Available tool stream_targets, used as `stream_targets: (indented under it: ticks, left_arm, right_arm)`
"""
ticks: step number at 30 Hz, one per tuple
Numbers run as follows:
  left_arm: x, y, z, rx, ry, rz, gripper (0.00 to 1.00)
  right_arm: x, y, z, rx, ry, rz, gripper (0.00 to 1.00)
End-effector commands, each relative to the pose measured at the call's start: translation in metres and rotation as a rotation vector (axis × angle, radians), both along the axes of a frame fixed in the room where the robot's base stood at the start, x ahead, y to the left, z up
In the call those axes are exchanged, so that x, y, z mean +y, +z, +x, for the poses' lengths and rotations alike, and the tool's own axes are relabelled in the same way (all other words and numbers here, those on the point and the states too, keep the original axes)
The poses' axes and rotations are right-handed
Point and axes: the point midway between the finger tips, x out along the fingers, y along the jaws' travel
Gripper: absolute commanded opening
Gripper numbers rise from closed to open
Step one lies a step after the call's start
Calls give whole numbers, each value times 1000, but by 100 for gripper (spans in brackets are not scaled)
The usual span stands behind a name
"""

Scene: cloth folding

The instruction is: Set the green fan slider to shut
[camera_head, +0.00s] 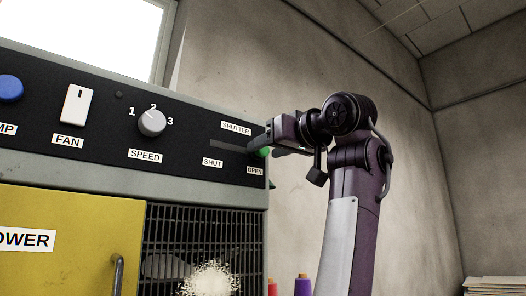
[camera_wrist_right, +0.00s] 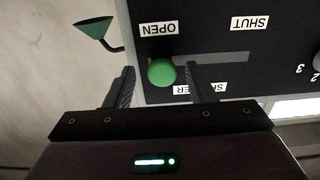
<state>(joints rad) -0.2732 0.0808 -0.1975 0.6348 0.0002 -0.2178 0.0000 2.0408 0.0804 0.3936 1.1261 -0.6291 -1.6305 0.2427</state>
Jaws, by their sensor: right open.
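The green slider knob (camera_wrist_right: 162,72) is at the OPEN end of the shutter slot (camera_wrist_right: 222,59) in the right wrist view, which shows the panel upside down. In the head view only a bit of the green knob (camera_head: 265,152) shows past my right gripper (camera_head: 262,143). The slot (camera_head: 228,145) runs left from there to the SHUT label (camera_head: 212,162). My right gripper is open, with one finger on each side of the knob in the wrist view (camera_wrist_right: 160,88). I cannot tell whether a finger touches it. My left gripper is not in view.
The black panel also carries a speed dial (camera_head: 152,122), a white fan switch (camera_head: 77,104) and a blue button (camera_head: 11,88). Below are a yellow door (camera_head: 75,235) and a dark grille (camera_head: 180,225). A green funnel-like piece (camera_wrist_right: 95,28) sticks out beside the panel's OPEN end.

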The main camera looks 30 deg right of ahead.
Motion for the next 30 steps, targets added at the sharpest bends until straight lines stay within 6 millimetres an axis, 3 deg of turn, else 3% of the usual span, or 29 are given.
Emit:
stream_targets:
  ticks: [5,8,11,16,19,23,26,30]
  left_arm:
    - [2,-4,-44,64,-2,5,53]
    - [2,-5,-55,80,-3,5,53]
    - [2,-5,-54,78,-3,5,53]
    - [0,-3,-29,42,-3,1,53]
    - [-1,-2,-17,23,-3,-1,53]
    - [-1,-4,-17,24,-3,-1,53]
    - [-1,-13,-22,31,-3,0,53]
    - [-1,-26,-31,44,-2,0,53]
  right_arm:
    - [0,0,0,1,0,0,50]
    - [0,0,1,1,0,0,37]
    - [0,0,1,2,0,0,24]
    - [0,-1,1,2,1,0,1]
    - [0,-1,1,3,1,0,0]
    - [5,-2,1,3,1,-1,0]
    - [22,-4,0,4,2,-3,0]
    - [58,-5,-3,4,2,-3,0]
